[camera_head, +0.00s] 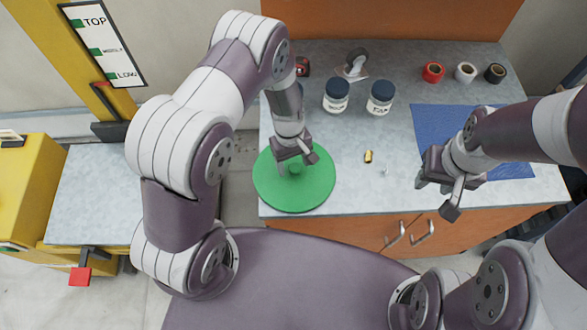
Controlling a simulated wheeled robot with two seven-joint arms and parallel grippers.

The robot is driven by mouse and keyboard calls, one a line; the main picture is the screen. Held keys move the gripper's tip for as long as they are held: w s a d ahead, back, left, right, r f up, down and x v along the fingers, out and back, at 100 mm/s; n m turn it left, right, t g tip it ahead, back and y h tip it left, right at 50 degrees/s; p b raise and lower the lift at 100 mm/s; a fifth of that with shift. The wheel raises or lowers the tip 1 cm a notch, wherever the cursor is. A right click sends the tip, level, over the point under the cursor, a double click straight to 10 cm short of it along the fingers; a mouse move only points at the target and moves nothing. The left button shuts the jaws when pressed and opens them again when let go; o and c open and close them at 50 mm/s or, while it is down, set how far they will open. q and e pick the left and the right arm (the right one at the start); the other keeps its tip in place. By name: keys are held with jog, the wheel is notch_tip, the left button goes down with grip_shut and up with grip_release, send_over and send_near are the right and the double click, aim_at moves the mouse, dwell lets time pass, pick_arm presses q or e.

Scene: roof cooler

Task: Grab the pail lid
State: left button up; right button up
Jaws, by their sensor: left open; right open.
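The pail lid is a green round disc (294,196) with a small raised knob near its middle. It lies at the left front corner of the grey worktop, and its left side reaches past the worktop's edge. My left gripper (297,164) is open over the lid, with its fingers at or just above the knob. I cannot tell whether the fingers touch the knob, and the gripper hides part of the lid's far side. My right gripper (436,195) is open and empty above the front of the worktop, left of the blue mat.
Two dark-lidded jars (380,98), a tape dispenser (353,65) and several tape rolls (466,72) stand at the back. A small brass piece (368,157) lies right of the lid. The blue mat (432,125) lies at the right. A yellow-framed bench (95,195) stands left across a gap.

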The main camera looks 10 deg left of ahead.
pick_arm(q)
jog(key=shift+w+d+f, duration=0.25)
jog(key=shift+d+f, duration=0.1)
jog(key=shift+f, duration=0.25)
jog(key=shift+s+a, duration=0.2)
jog(key=c, duration=0.3)
jog(key=shift+s+a+r, duration=0.1)
jog(key=c, duration=0.5)
grip_shut()
